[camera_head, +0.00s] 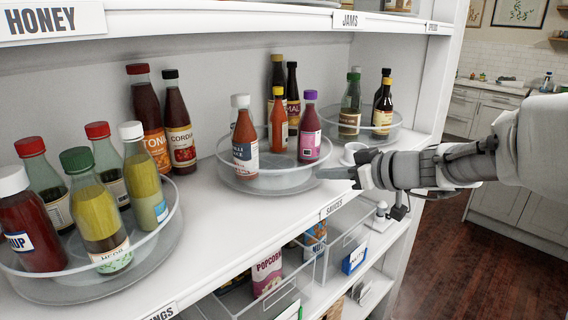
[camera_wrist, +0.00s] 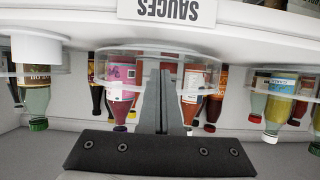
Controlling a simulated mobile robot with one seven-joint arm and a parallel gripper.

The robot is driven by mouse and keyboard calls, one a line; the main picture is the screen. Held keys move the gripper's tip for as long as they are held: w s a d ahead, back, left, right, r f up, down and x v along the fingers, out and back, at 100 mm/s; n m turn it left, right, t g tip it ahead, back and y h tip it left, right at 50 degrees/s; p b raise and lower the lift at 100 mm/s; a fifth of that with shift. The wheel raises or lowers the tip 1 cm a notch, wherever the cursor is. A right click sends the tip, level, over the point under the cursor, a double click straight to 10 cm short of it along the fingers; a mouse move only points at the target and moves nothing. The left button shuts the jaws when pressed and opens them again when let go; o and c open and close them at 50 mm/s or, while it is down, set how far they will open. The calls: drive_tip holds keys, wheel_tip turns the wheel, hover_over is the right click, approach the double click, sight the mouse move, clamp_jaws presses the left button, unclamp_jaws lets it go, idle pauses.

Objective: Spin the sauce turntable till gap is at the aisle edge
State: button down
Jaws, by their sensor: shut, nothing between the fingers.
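The sauce turntable (camera_head: 268,184) is a clear round tray on the middle shelf, above the SAUCES label (camera_head: 331,207). A bare stretch of tray shows at the front between the white-capped and purple-capped bottles. My gripper (camera_head: 322,173) is shut and empty at the turntable's right front rim; whether it touches is unclear. In the upside-down wrist view, its closed fingers (camera_wrist: 162,90) overlap the turntable (camera_wrist: 138,58).
A turntable (camera_head: 165,237) of bottles stands at left, and a smaller one (camera_head: 386,136) at right behind my gripper. Two dark-red bottles stand between the left and sauce turntables. Clear bins with packages lie on the shelf below. The aisle floor is open at right.

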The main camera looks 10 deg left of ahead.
drive_tip(key=shift+w+d+b, duration=0.25)
drive_tip(key=shift+w, duration=0.25)
drive_tip(key=shift+w+d+b, duration=0.25)
drive_tip(key=shift+w, duration=0.25)
drive_tip(key=shift+s+d+f+b, duration=0.2)
drive_tip(key=shift+s+d+b, duration=0.25)
drive_tip(key=shift+b, duration=0.3)
drive_tip(key=shift+s+d+r+b, duration=0.1)
drive_tip(key=shift+s+d+b, duration=0.1)
drive_tip(key=shift+d+b, duration=0.3)
drive_tip(key=shift+s+d+r+b, duration=0.1)
drive_tip(key=shift+s+d+b, duration=0.15)
drive_tip(key=shift+d, duration=0.3)
drive_tip(key=b+v, duration=0.1)
drive_tip(key=v, duration=1.6)
drive_tip(key=shift+d, duration=0.15)
drive_tip(key=shift+s+r, duration=0.1)
